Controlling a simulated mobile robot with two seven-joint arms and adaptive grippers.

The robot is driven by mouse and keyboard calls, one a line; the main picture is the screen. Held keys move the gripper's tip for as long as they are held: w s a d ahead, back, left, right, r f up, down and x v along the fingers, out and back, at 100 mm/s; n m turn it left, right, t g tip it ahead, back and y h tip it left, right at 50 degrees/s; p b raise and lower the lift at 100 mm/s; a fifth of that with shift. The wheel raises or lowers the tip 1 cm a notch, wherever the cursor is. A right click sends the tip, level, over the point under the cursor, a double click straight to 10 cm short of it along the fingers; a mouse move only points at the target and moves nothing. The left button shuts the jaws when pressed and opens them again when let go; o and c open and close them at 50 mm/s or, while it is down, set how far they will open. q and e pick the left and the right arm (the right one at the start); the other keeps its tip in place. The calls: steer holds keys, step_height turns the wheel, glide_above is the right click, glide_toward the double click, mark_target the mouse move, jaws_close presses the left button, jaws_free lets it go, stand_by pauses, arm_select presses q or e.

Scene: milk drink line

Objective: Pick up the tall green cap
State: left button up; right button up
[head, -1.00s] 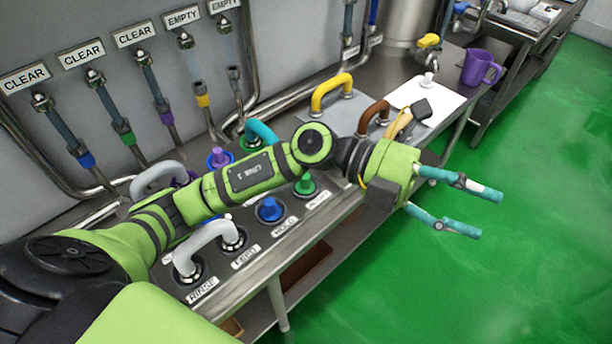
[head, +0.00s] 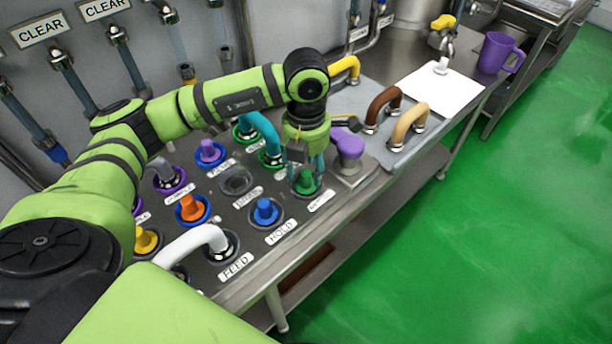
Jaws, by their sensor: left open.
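The tall green cap (head: 304,182) sits upright on a port of the steel panel, near its right end. My left gripper (head: 304,168) points down right over it, with its teal fingers open. The fingertips reach about the cap's top, and partly cover it. I cannot tell whether they touch it. My right gripper is not in view.
A blue cap (head: 265,211) on the HOLD port and an orange cap (head: 191,208) stand to the left. A teal pipe bend (head: 264,131) rises close behind the gripper. A purple-topped fitting (head: 348,146) stands close on its right. Brown (head: 381,106) and tan (head: 409,120) bends stand farther right.

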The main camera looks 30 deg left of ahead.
arm_select(q)
step_height(320, 180, down, 2)
steer(key=shift+w+a+f, duration=0.1)
steer(key=shift+a+f, duration=0.05)
steer(key=shift+f, duration=0.2)
jaws_close()
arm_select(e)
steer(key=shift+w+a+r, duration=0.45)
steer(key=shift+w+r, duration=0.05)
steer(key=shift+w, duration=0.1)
